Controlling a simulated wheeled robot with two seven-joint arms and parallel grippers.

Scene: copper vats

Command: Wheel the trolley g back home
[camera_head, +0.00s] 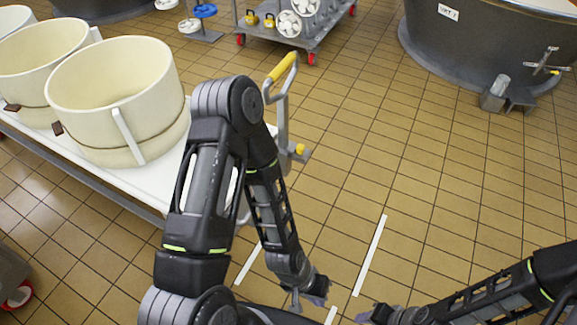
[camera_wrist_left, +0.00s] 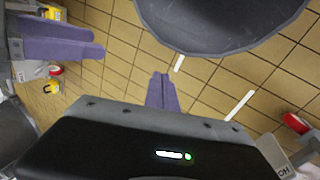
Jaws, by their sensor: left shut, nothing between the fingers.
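No letter g is readable, so I cannot tell which trolley is g. A long white-topped trolley (camera_head: 163,185) stands at the left in the head view, carrying several cream tubs. An upright grey handle with a yellow grip (camera_head: 282,67) rises at its right end, partly behind my left arm. My left gripper (camera_head: 318,291) is low over the floor, right of this trolley and apart from the handle. It is shut and empty; its purple fingers show in the wrist view (camera_wrist_left: 163,92). My right gripper (camera_head: 372,316) is at the bottom edge, partly cut off; its opening is unclear.
White floor strips (camera_head: 371,255) lie near my grippers. A grey trolley with red wheels (camera_head: 316,42) stands at the back, holding white wheel-like parts. A large grey vat (camera_head: 450,50) with a tap stands at the back right. The tiled floor between is clear.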

